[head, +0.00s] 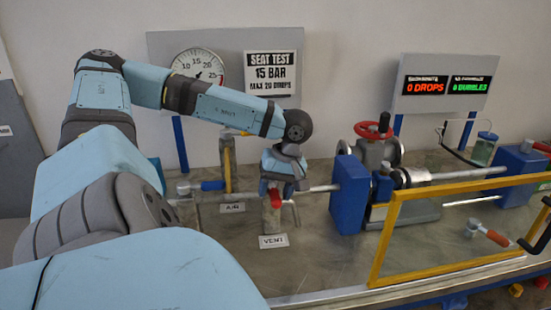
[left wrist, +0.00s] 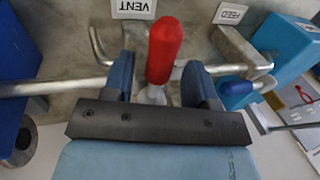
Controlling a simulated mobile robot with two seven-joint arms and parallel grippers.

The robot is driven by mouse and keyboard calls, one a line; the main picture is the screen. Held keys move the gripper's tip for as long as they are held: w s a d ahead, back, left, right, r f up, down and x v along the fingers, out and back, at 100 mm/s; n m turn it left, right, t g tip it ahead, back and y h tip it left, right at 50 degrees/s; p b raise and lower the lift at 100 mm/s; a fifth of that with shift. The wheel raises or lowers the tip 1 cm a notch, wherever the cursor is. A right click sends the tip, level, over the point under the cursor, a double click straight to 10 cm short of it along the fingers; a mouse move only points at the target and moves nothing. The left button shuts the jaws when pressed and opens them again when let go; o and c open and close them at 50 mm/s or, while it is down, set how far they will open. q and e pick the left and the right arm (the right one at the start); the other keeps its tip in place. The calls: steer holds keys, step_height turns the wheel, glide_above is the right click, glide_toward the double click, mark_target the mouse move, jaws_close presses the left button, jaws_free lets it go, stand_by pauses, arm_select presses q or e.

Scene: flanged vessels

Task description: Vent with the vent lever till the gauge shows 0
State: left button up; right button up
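The vent lever has a red grip (left wrist: 165,48) on a pale stem, close above the plate marked VENT (head: 273,241). In the left wrist view the VENT plate (left wrist: 133,8) is upside down at the top. My left gripper (left wrist: 160,66) is open, with one blue finger on each side of the red grip and visible gaps. In the head view my left gripper (head: 283,185) hangs over the lever and hides part of it. The gauge (head: 198,62) is a round white dial on the back panel; my arm covers its lower part, and its reading is unclear. My right gripper is not in view.
A sign (head: 270,72) reads seat test, 15 bar. The display (head: 445,85) shows 0 drops and 0 bubbles. A blue flange (head: 350,195) and yellow guard frame (head: 390,240) stand right.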

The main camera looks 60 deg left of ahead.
arm_select(q)
steer(key=p+v, duration=0.1)
steer(key=v, duration=1.3)
steer(key=shift+p, duration=0.3)
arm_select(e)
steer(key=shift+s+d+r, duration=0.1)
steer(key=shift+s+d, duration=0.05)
arm_select(q)
steer(key=shift+f, duration=0.1)
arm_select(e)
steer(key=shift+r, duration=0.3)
